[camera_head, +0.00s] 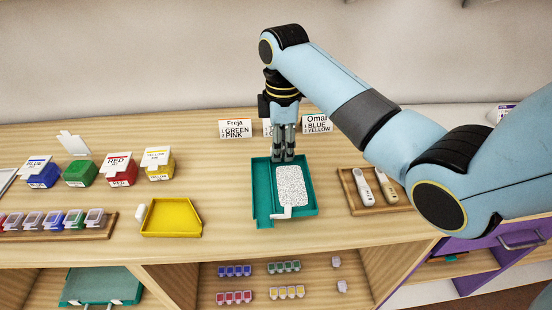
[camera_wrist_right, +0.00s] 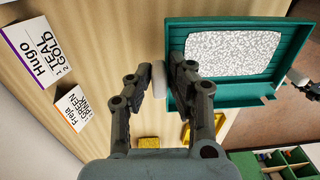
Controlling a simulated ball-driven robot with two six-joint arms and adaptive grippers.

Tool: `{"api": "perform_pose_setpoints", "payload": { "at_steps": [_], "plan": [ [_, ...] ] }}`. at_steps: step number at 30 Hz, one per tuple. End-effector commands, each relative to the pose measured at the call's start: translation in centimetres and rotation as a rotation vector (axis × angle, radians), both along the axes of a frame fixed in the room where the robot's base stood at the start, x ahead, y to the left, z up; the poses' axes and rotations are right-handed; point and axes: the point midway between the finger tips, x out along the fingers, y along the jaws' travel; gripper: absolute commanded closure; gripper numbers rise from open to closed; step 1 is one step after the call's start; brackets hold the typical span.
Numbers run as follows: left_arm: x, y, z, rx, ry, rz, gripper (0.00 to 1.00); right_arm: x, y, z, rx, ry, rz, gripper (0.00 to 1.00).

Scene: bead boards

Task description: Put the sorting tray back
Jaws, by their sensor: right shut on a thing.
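A teal tray (camera_head: 263,206) with a low rim sits on the wooden counter near the middle. It holds a white speckled patch (camera_head: 291,184) and has a white handle-like piece at its front edge. It also shows in the right wrist view (camera_wrist_right: 240,97). My right gripper (camera_head: 284,157) points down at the tray's back edge. In the right wrist view its fingers (camera_wrist_right: 160,79) are closed on a whitish grip piece beside the tray's rim. A shallow yellow tray (camera_head: 172,217) lies to the left, apart from the gripper.
Coloured bead boxes (camera_head: 121,172) stand at the back left, with a rack of small containers (camera_head: 62,236) before them. Name cards (camera_head: 235,129) stand behind the gripper. Lower shelves hold small bead sets.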

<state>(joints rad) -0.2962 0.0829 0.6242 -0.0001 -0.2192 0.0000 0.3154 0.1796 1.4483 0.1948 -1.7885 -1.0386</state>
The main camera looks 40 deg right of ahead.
Motion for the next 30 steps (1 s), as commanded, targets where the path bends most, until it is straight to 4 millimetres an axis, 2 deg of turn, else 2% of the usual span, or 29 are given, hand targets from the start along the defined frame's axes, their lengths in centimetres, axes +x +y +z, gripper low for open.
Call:
{"api": "perform_pose_setpoints", "payload": {
  "at_steps": [3, 6, 8, 16, 26, 27, 30],
  "plan": [
    [-0.7, -0.3, -0.3, -0.004, 0.011, 0.001, 0.6, 1.8, 0.0, -1.1, 0.001, 0.0, 0.0, 1.0],
    [-0.9, -0.5, -0.4, -0.006, 0.014, 0.002, 0.6, 2.5, 0.0, -1.5, 0.001, -0.001, 0.0, 1.0],
    [-0.9, -0.5, -0.4, -0.006, 0.014, 0.002, 0.6, 2.6, 0.0, -1.8, 0.001, 0.001, 0.0, 1.0],
    [-0.8, -0.4, -0.2, -0.005, 0.013, 0.002, 0.6, 2.5, 0.0, -5.4, 0.0, 0.001, 0.001, 1.0],
    [-0.5, -0.3, -0.2, -0.003, 0.007, 0.001, 0.6, 2.6, 0.0, -5.7, 0.0, 0.0, 0.001, 1.0],
    [-0.5, -0.2, -0.2, -0.003, 0.007, 0.001, 0.6, 2.6, -0.1, -5.8, 0.0, 0.0, 0.001, 0.81],
    [-0.4, -0.2, -0.2, -0.003, 0.007, 0.001, 0.6, 2.6, -0.1, -5.8, 0.0, 0.0, 0.001, 0.68]
  ]
}}
